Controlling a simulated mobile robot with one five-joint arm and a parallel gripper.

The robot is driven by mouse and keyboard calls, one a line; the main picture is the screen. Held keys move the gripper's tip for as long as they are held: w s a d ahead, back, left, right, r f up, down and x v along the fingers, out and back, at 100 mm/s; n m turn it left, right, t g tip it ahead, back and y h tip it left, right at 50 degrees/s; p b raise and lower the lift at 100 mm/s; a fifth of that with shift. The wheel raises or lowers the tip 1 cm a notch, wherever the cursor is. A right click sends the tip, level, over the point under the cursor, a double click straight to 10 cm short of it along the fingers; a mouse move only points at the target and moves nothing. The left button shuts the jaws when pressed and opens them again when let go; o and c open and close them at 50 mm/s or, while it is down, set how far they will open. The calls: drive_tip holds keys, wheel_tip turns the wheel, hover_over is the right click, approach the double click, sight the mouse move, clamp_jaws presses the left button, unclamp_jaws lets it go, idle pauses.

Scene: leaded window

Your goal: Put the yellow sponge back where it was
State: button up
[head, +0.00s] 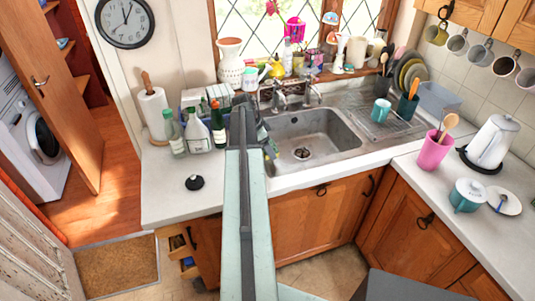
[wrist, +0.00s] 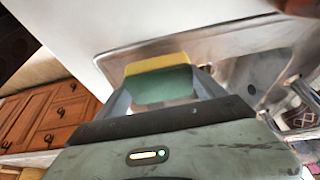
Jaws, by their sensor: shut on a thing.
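In the wrist view, my gripper (wrist: 163,84) is shut on the yellow sponge (wrist: 160,64), with one finger at each side. The sponge has a yellow layer on one side and a green layer on the other. Behind it are the metal sink's rim and the pale worktop. I cannot tell whether the sponge touches anything other than my fingers. In the head view, my arm reaches over the counter to the left end of the metal sink (head: 345,134). There my arm largely hides my gripper, and I cannot make out the sponge clearly.
Several bottles (head: 196,131) and a paper towel roll (head: 153,112) stand left of my arm. A black stopper (head: 194,182) lies on the front counter. Taps (head: 292,92) stand behind the sink. A teal mug (head: 380,110) is on the drainer. The sink basin looks empty.

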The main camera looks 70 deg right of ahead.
drive_tip(key=shift+w+d+f+b, duration=0.1)
drive_tip(key=shift+f+b, duration=1.9)
drive_tip(key=shift+f, duration=0.05)
drive_tip(key=o, duration=1.3)
drive_tip(key=shift+r, duration=0.1)
drive_tip(key=shift+r+p, duration=0.6)
drive_tip(key=shift+p, duration=0.1)
drive_tip(key=p+v, duration=1)
drive_tip(key=v, duration=0.1)
drive_tip(key=shift+w, duration=0.1)
